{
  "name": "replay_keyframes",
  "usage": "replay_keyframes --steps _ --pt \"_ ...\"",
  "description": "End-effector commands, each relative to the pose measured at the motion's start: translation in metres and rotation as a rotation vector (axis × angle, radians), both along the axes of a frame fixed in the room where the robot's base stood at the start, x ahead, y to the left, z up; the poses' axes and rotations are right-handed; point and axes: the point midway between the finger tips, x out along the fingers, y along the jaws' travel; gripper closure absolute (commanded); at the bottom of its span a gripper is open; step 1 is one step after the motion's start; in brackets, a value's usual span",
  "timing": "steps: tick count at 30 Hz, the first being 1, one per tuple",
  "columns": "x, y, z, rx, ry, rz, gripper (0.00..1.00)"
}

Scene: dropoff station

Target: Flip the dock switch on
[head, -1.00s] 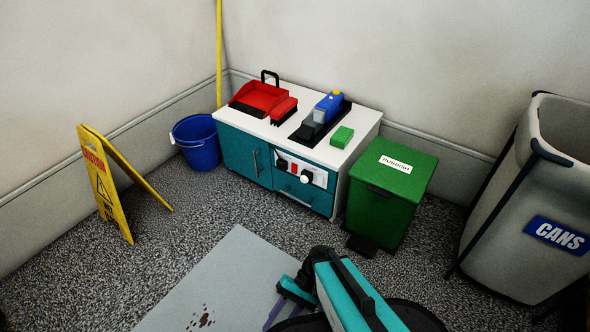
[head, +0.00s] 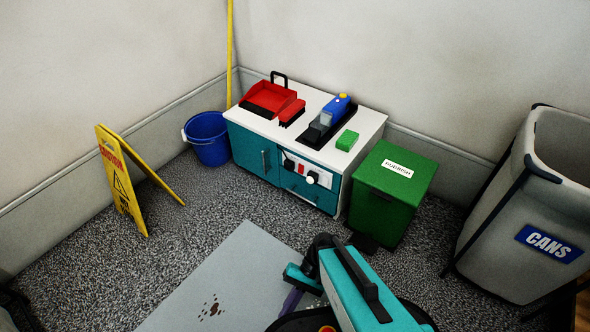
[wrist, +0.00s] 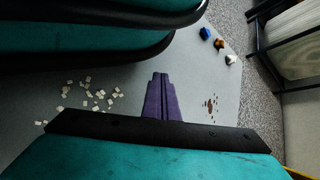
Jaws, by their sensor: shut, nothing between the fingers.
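A white panel (head: 321,177) is set in the teal front of the cabinet (head: 243,150). It carries a small red switch (head: 301,169) and dark plug-like parts beside it. The switch is too small to tell which way it is set. On the cabinet top, a blue and grey handheld device (head: 335,108) sits in a black dock (head: 313,133). My gripper (wrist: 160,76) has purple fingers, shut and empty, above the pale floor mat in the wrist view. In the head view it is low, mostly hidden by my arm, well apart from the cabinet.
A green rubbish bin (head: 392,198) stands right of the cabinet and a grey CANS bin (head: 490,225) farther right. A blue bucket (head: 208,140) and yellow caution sign (head: 119,185) stand left. Crumbs (wrist: 88,95) and small objects (wrist: 219,43) lie on the mat (wrist: 215,75). Floor before the cabinet is clear.

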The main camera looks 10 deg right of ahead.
Motion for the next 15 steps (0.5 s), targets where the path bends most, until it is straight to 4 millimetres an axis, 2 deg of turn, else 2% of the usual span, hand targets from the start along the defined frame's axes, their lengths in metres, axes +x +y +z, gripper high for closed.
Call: replay_keyframes --steps 1,15 --pt "-0.001 -0.002 0.016 -0.010 -0.002 0.003 1.00" --pt "-0.003 -0.018 0.076 -0.096 -0.027 0.034 1.00"
